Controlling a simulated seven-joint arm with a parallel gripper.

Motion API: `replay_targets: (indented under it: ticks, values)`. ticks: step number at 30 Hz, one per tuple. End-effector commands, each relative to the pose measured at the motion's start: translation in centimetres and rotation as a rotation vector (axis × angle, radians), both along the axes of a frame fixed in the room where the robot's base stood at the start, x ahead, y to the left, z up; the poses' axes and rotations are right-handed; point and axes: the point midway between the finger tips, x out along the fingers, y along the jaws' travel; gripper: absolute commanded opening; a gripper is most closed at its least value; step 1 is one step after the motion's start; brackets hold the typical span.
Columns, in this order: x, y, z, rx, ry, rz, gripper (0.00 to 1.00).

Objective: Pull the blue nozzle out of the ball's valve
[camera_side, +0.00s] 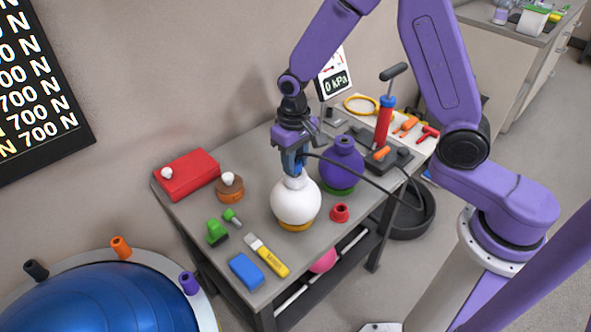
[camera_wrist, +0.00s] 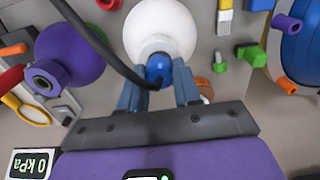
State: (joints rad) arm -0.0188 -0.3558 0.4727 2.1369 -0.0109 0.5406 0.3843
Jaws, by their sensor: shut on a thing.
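The white ball (camera_side: 294,203) sits upright on a yellow-orange ring (camera_side: 297,227) on the table, its valve at the top. In the wrist view the white ball (camera_wrist: 160,28) lies just beyond the fingers. The blue nozzle (camera_wrist: 158,69) is at the ball's valve, with a black hose running from it. My gripper (camera_side: 293,160) is above the ball, with its fingers shut on the nozzle; it also shows in the wrist view (camera_wrist: 159,88). Whether the nozzle's tip is inside the valve is hidden by the fingers.
A purple kettlebell-shaped ball (camera_side: 342,168) stands close behind right. The black hose (camera_side: 372,185) loops right towards the red pump (camera_side: 384,122). A red cup-shaped piece (camera_side: 339,213) sits right of the ball. A brown weight (camera_side: 230,187), red box (camera_side: 187,175) and yellow tool (camera_side: 268,257) lie left and in front.

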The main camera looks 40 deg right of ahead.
Motion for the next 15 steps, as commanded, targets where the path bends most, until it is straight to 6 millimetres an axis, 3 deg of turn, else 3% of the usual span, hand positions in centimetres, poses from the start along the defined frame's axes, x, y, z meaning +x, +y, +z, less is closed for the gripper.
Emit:
replay_targets:
  ticks: [15]
  values:
    - [0.01, 0.01, 1.01, 0.000, 0.000, 0.000, 0.00]
